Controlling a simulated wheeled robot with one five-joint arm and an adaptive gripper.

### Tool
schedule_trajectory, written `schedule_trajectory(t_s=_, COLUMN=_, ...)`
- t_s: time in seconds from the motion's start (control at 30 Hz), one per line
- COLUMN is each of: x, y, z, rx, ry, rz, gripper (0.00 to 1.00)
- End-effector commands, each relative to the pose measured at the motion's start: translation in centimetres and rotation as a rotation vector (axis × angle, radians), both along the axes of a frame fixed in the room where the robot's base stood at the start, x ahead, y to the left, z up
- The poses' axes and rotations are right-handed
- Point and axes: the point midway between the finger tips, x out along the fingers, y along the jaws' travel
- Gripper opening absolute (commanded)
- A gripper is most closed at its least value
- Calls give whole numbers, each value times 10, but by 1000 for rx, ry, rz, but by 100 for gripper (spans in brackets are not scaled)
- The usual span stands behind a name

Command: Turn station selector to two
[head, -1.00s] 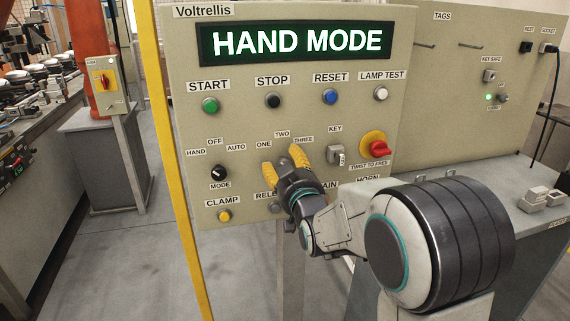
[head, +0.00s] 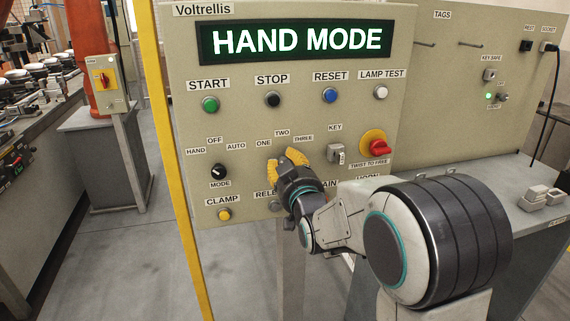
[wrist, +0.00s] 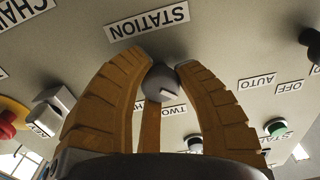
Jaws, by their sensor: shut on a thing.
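The station selector (wrist: 161,84) is a dark round knob on the panel, under the ONE, TWO and THREE labels. My gripper (head: 285,162) is at the panel with its yellow fingers shut on this knob. In the wrist view my gripper (wrist: 160,66) has its fingertips on both sides of the knob, and a third finger shows behind it. The STATION label (wrist: 147,24) shows upside down there. In the head view my fingers hide the knob, and I cannot tell which position its pointer marks. The TWO label (head: 282,133) is just above my fingers.
The mode selector (head: 218,172) is to the left and the key switch (head: 336,154) to the right. A red stop knob (head: 380,148) is further right. The clamp button (head: 224,215) is lower left. A yellow post (head: 172,150) stands along the panel's left edge.

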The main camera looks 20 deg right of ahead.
Motion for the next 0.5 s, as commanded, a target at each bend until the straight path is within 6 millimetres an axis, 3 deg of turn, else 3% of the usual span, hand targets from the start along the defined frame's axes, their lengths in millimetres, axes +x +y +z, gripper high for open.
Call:
schedule_trajectory(t_s=0.27, x=0, y=0, z=-4, rx=21, ry=5, rz=1, gripper=0)
schedule_trajectory(t_s=0.5, x=0, y=1, z=-8, rx=146, ry=3, rz=1, gripper=0)
